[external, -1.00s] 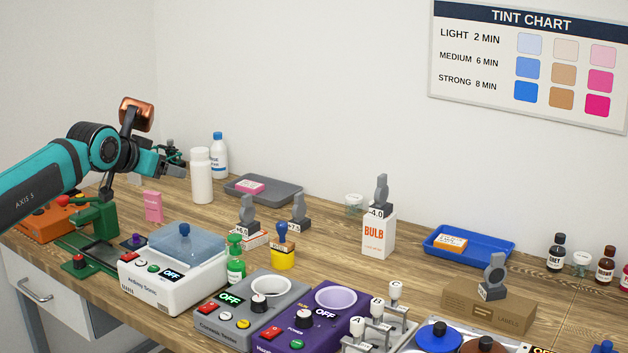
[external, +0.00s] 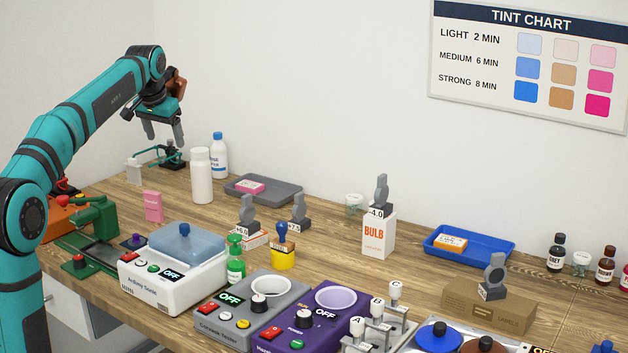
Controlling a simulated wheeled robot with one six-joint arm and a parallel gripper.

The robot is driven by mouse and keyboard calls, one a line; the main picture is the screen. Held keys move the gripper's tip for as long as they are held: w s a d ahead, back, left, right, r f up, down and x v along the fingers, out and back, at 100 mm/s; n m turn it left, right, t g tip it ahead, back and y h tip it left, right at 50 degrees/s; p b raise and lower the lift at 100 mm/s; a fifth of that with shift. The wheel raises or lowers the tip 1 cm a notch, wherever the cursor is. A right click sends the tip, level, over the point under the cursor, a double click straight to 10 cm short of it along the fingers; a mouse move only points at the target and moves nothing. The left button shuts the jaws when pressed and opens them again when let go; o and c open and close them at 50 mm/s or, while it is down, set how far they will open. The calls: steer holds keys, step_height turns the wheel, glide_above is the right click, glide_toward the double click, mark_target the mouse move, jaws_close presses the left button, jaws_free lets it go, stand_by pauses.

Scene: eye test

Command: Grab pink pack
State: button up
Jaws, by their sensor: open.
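A small upright pink pack (external: 153,206) stands on the wooden table at the left, in front of the white bottle. A second pink item, flat and small (external: 249,187), lies in the grey tray (external: 284,193) to its right. My gripper (external: 165,140) is open and empty, pointing down, high over the back left of the table. It shows above and slightly right of the upright pink pack in the picture, clear of both pink things.
A white bottle (external: 201,176) and a blue-capped bottle (external: 219,156) stand right of the upright pack. A green device (external: 98,217) is on its left, and a white machine (external: 174,273) is in front. A dark stand (external: 171,157) shows below my gripper.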

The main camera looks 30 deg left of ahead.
mark_target(152, 193)
steer(key=w+a+f+g+h, duration=0.1)
steer(key=w+a+f+g, duration=0.15)
steer(key=a, duration=0.35)
steer(key=w+a+f+g+h, duration=0.1)
steer(key=w+a+f, duration=0.15)
steer(key=a, duration=0.35)
steer(key=shift+n, duration=0.3)
steer(key=f, duration=1.2)
steer(key=shift+s+a+f, duration=0.15)
steer(key=shift+a+f, duration=0.2)
steer(key=shift+f, duration=1.2)
steer(key=shift+a+f, duration=0.1)
steer(key=shift+f, duration=1.2)
steer(key=c, duration=1)
